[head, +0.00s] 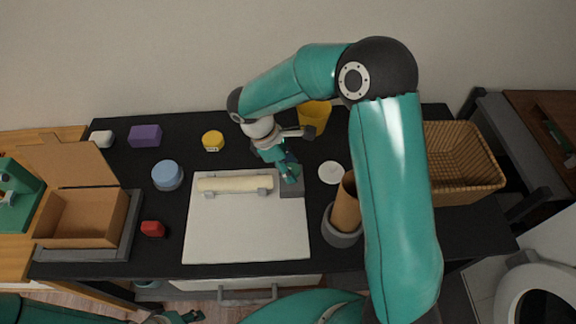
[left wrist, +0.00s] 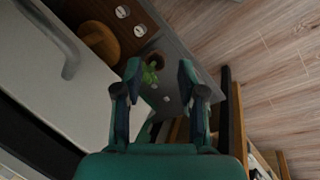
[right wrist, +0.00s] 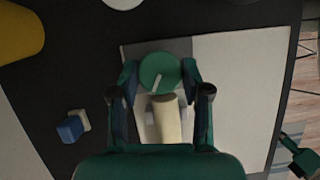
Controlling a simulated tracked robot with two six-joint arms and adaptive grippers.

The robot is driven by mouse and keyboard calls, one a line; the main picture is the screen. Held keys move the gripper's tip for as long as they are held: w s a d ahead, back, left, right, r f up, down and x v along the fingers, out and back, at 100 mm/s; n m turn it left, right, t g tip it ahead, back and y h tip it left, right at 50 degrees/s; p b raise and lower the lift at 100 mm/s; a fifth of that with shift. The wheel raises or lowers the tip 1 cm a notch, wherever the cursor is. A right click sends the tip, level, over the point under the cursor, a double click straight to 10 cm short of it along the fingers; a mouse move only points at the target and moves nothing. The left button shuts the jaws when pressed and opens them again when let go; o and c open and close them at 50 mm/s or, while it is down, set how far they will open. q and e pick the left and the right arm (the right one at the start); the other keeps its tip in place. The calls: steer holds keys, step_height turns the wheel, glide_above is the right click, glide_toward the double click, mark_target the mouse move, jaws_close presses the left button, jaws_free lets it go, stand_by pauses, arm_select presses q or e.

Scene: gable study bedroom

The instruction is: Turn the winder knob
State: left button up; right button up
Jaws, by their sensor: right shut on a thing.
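The winder knob (right wrist: 160,72) is a round green disc with a white mark line, seen in the right wrist view at the end of a cream roll (right wrist: 167,118). The roll (head: 235,184) lies in grey holders along the back of a pale board (head: 250,230) in the head view. My right gripper (head: 289,170) is at the roll's right end; in the right wrist view its two fingers (right wrist: 162,84) are closed on either side of the knob. My left gripper (left wrist: 160,80) is open and empty, low in front of the table, away from the winder.
A yellow cup (head: 315,115) stands behind my right gripper. A white disc (head: 331,172), a brown cylinder in a grey holder (head: 342,238) and a wicker basket (head: 475,190) are to the right. A blue round tub (head: 167,175), red block (head: 153,229) and open cardboard box (head: 82,217) are left.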

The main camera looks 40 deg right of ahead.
steer(key=m+y, duration=0.1)
steer(key=m, duration=0.2)
steer(key=shift+w+d+g, duration=0.15)
steer(key=shift+g, duration=0.25)
steer(key=shift+r, duration=0.1)
steer(key=o, duration=1.1)
steer(key=v, duration=1.2)
